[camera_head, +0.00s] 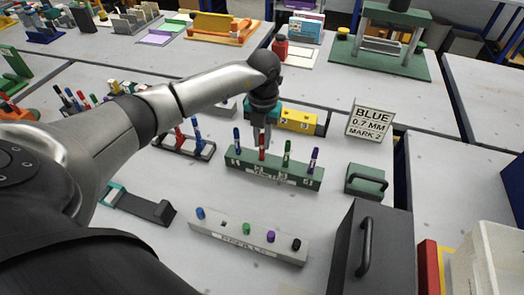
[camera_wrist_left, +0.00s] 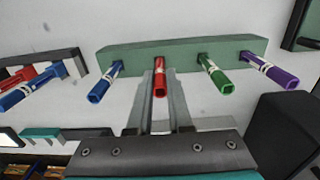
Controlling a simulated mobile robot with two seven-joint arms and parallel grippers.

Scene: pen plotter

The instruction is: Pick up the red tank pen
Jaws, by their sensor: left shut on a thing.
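The red tank pen (camera_head: 262,146) stands upright in the green rack (camera_head: 308,177), between a blue pen (camera_head: 237,139) and a green pen (camera_head: 287,151). A purple pen (camera_head: 313,158) stands at the rack's right end. My left gripper (camera_head: 262,130) points down from above and is shut on the red pen's upper part. In the left wrist view, the red pen (camera_wrist_left: 160,78) lies between the two fingers (camera_wrist_left: 161,86), and its foot meets the green rack (camera_wrist_left: 135,56). My right gripper is not in view.
A small dark rack with red and blue pens (camera_head: 197,133) stands to the left. A grey rack (camera_head: 220,229) with coloured caps lies in front. A dark box with a handle (camera_head: 372,255) stands front right. A sign (camera_head: 371,121) reads BLUE 0.7 MM MARK 2.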

